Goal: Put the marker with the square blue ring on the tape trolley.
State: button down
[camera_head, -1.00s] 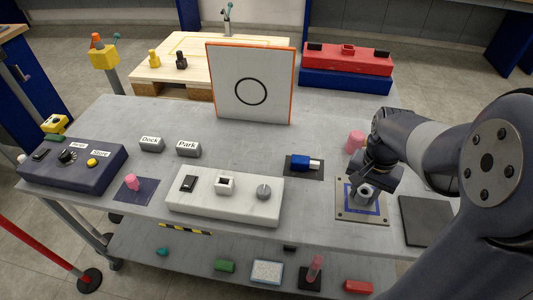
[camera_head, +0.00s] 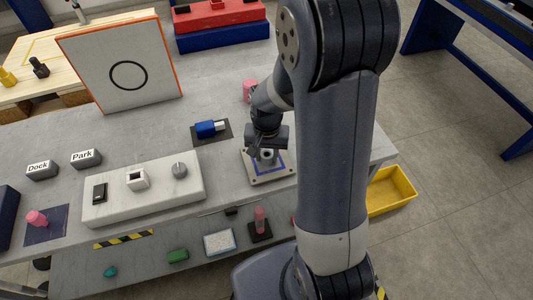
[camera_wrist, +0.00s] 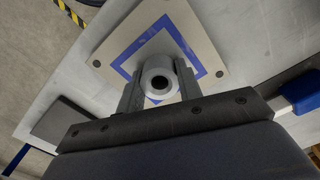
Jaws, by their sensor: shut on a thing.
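The marker is a pale square plate (camera_head: 285,178) with a square blue ring, dark dots near its corners and a grey round knob with a dark hole in its middle. It also shows in the wrist view (camera_wrist: 105,62). My gripper (camera_head: 266,155) is shut on the knob (camera_wrist: 158,82), one finger on each side. The plate is at the near right part of the grey table (camera_head: 222,160); I cannot tell whether it touches the top. A striped yellow-black tape (camera_head: 124,239) marks the table's front edge. I cannot tell which thing is the tape trolley.
A blue block (camera_head: 207,129) on a dark mat, a pink cylinder (camera_head: 250,91) and a white console (camera_head: 145,200) stand near the gripper. A board with a black circle (camera_head: 95,75) stands behind. A yellow bin (camera_head: 392,192) is right, with open floor beyond.

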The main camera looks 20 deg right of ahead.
jog(key=shift+f, duration=0.25)
jog(key=shift+f, duration=0.15)
jog(key=c, duration=1)
grip_release()
jog(key=shift+o, duration=0.2)
jog(key=shift+r, duration=0.2)
notch_tip(320, 180, up, 12)
jog(key=shift+p, duration=0.3)
jog(key=shift+f, duration=5.15)
